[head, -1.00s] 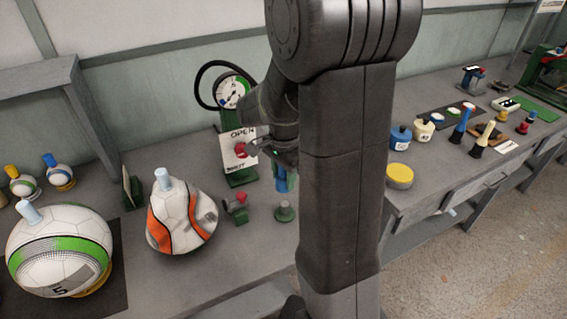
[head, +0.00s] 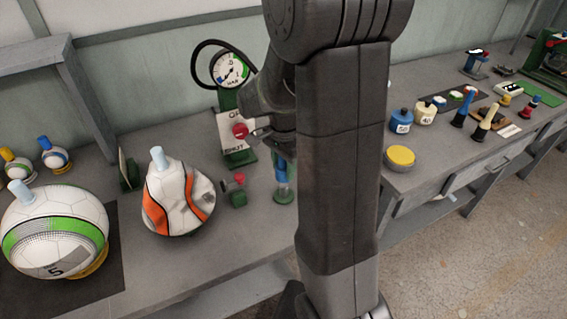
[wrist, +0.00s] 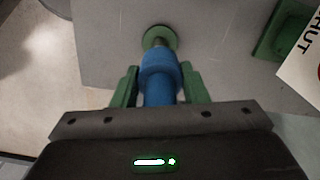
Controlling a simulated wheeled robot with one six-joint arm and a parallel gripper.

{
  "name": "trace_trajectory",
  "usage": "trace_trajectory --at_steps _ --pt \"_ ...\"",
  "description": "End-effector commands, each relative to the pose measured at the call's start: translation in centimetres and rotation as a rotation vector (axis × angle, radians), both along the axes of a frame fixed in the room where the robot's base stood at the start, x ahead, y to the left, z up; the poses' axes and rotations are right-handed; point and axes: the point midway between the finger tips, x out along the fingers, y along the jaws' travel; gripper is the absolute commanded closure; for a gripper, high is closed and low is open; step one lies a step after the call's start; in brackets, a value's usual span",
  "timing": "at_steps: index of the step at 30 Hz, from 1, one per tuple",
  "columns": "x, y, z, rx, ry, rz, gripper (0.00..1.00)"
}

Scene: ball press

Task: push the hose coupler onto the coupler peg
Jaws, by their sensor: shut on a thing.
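The blue hose coupler (wrist: 160,75) is between the green fingers of my gripper (wrist: 160,88) in the wrist view, and they are shut on it. In the head view the coupler (head: 281,171) is upright, directly over the green coupler peg (head: 284,196) at the bench's front edge. In the wrist view the peg's round green base (wrist: 160,36) and a bit of its metal stem show past the coupler's end. The coupler lines up with the stem; I cannot tell whether it touches or has started over it. My arm hides part of the gripper in the head view.
A valve stand with a gauge (head: 230,70) and red knob is behind the gripper. A small green fitting with a red knob (head: 238,190) stands left of the peg. A deflated orange-white ball (head: 178,198) is farther left. A yellow-topped tin (head: 400,158) is right of my arm.

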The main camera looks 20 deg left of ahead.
Motion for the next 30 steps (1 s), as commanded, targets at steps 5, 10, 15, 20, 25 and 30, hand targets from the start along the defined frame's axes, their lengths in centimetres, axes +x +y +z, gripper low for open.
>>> trace_trajectory --at_steps 5,10,15,20,25,30 --pt "0.0 0.0 -2.0 -0.001 0.002 0.0 0.87" --pt "0.0 0.0 -2.6 -0.001 0.0 0.0 0.87" --pt "0.0 0.0 -2.6 0.0 0.0 0.0 0.87" --pt "0.0 0.0 -2.6 0.0 0.0 0.0 0.87" --pt "0.0 0.0 -2.6 0.0 0.0 0.0 0.87" --pt "0.0 0.0 -2.6 0.0 0.0 0.0 0.87"
